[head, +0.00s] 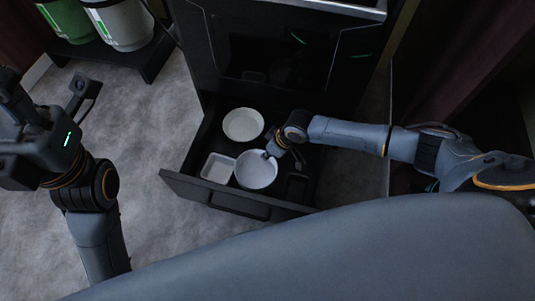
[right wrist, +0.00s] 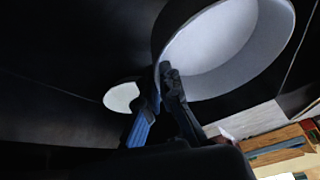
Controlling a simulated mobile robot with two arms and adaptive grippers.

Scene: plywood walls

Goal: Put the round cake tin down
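The round cake tin (head: 256,172) is white inside and sits over the front of an open dark drawer (head: 236,199). My right gripper (head: 271,152) reaches in from the right, at the tin's rim. In the right wrist view the gripper's fingers (right wrist: 168,84) are closed on the wall of the tin (right wrist: 225,45). I cannot tell whether the tin's base touches the drawer floor. My left gripper (head: 50,98) is raised at the left, away from the drawer, with its fingers spread and nothing between them.
A white round dish (head: 243,125) lies behind the tin in the drawer, and a white rectangular dish (head: 218,168) is at its left. The dark cabinet (head: 280,60) rises behind the drawer. Green and white bins (head: 122,24) stand on a low black shelf at the upper left. Grey floor is clear between.

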